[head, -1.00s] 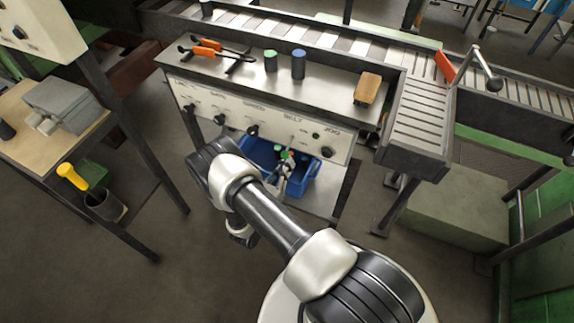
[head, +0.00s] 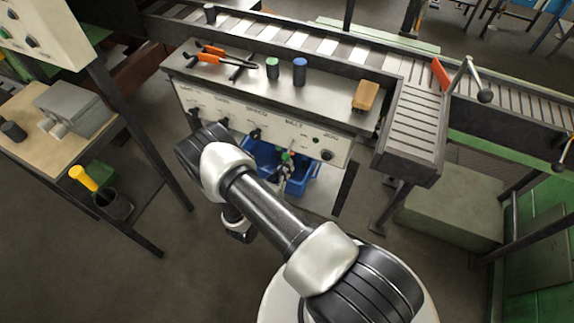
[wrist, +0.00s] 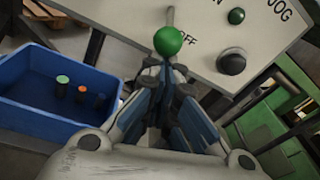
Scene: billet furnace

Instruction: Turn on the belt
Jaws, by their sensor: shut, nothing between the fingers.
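The belt switch is a lever with a green ball (wrist: 168,41) on its end, beside the OFF mark on the white control panel (wrist: 225,45). My gripper (wrist: 165,72) is shut and empty, its fingertips just below the ball in the wrist view. I cannot tell whether they touch it. In the head view my gripper (head: 286,165) is small and partly lost against a blue bin, in front of the panel's BELT section (head: 296,133). The conveyor belt (head: 325,46) runs behind the panel.
A black knob (wrist: 232,62) and a green button (wrist: 236,16) sit right of the switch. The blue bin (wrist: 60,95) with several cylinders is below left.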

